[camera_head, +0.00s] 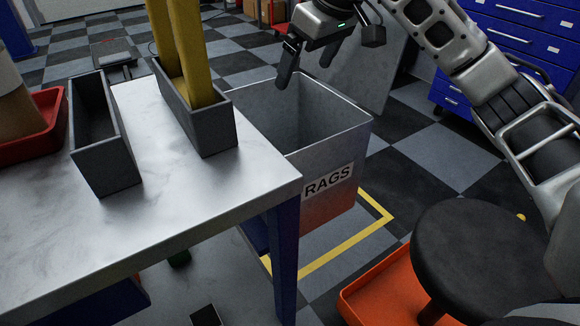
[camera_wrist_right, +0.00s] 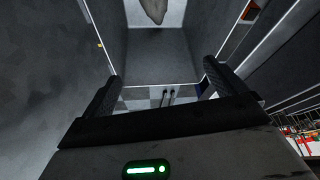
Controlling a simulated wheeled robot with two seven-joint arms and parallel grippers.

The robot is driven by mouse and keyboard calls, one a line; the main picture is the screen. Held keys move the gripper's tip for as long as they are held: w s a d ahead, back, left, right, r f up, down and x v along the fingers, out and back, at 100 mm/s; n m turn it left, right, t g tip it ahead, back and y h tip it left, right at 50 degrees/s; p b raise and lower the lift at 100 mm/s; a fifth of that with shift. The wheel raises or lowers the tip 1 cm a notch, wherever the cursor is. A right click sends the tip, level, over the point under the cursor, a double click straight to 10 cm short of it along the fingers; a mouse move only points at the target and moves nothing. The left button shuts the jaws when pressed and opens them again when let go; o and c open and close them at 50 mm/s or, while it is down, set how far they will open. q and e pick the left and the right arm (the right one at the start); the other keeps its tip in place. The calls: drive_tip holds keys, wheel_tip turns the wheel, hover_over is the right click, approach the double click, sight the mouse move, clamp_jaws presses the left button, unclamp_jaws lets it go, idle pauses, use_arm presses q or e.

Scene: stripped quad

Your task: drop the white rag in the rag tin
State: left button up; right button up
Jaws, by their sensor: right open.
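The rag tin (camera_head: 285,115) is a tall, open grey metal box labelled RAGS, standing on the floor beside the table. My right gripper (camera_head: 305,70) is open above its mouth. In the right wrist view the fingers (camera_wrist_right: 162,72) are spread with nothing between them, and the tin's inner wall (camera_wrist_right: 170,55) lies beyond them. A pale grey-white piece of cloth, apparently the rag (camera_wrist_right: 153,9), shows inside the tin, apart from the fingers and cut by the picture's top edge. I cannot tell whether it touches the bottom. The head view does not show it. My left gripper is out of view.
The table (camera_head: 200,200) stands left of the tin, with a grey bin (camera_head: 103,145), another bin holding yellow bars (camera_head: 205,125), and a red tray (camera_head: 45,135). A black round stool (camera_head: 485,260) stands at right. A blue drawer cabinet (camera_head: 535,40) is behind.

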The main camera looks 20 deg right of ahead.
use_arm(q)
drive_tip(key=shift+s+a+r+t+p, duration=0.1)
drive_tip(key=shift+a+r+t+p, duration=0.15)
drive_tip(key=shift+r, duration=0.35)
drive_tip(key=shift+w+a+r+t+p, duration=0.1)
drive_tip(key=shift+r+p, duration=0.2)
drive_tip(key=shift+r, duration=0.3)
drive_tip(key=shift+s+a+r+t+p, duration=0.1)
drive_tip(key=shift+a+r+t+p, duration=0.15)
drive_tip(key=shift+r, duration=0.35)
use_arm(e)
drive_tip(key=v, duration=1)
